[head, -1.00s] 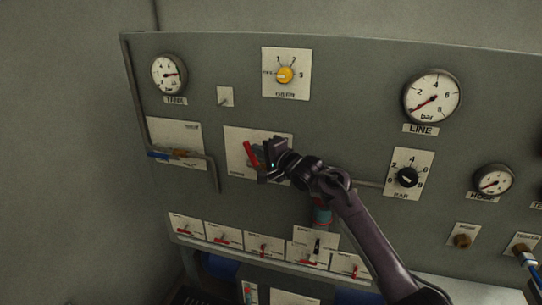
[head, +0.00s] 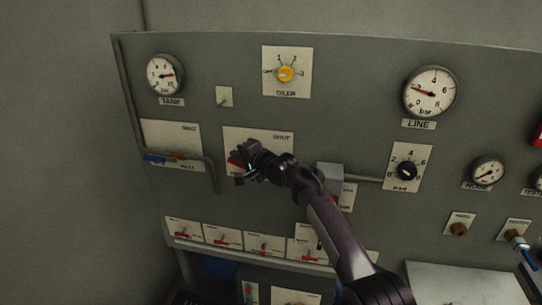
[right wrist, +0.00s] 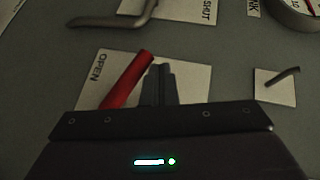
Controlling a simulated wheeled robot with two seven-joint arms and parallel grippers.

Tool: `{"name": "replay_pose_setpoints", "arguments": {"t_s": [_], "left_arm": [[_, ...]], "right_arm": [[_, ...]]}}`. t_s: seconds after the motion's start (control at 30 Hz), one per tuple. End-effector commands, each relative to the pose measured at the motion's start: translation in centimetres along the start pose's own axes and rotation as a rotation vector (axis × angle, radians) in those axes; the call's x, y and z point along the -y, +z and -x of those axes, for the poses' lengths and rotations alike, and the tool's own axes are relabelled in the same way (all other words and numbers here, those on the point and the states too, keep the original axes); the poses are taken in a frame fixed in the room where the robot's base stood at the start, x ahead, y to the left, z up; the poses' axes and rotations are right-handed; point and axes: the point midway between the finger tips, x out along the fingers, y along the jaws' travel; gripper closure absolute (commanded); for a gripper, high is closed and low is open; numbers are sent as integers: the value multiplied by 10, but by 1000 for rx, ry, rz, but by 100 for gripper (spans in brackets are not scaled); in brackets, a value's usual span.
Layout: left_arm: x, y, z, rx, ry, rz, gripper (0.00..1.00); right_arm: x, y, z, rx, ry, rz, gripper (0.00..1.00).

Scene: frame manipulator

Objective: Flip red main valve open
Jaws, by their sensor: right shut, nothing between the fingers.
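The red main valve handle (head: 234,161) sits on a white plate (head: 231,136) marked SHUT at its top right. In the head view the handle points left and is mostly hidden by my right gripper (head: 245,163). In the right wrist view the red handle (right wrist: 126,80) lies slanted near the word OPEN. The shut, empty fingers (right wrist: 159,84) are right beside it there; I cannot tell if they touch it. The valve's pivot is hidden. My left gripper is not in view.
A blue-handled valve (head: 168,157) with a bent pipe is left of the plate. A yellow knob (head: 286,73) and small toggle (head: 225,98) are above. Small red-levered valves (head: 222,239) line the panel below. The LINE gauge (head: 430,92) is at the upper right.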

Motion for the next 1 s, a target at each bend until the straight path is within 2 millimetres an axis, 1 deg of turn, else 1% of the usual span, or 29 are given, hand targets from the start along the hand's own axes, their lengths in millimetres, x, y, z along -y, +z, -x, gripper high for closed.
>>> {"name": "replay_pose_setpoints", "arguments": {"t_s": [0.03,0.17,0.27,0.53,1.0], "left_arm": [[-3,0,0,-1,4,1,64],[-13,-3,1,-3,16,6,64],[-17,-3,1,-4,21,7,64],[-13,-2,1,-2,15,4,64],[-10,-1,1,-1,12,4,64]], "right_arm": [[-4,2,-3,1,-1,-8,100],[-8,5,-7,0,-1,-8,100],[-11,7,-10,0,39,21,100],[-15,9,-13,0,100,61,100],[-16,9,-14,0,109,68,100]]}}
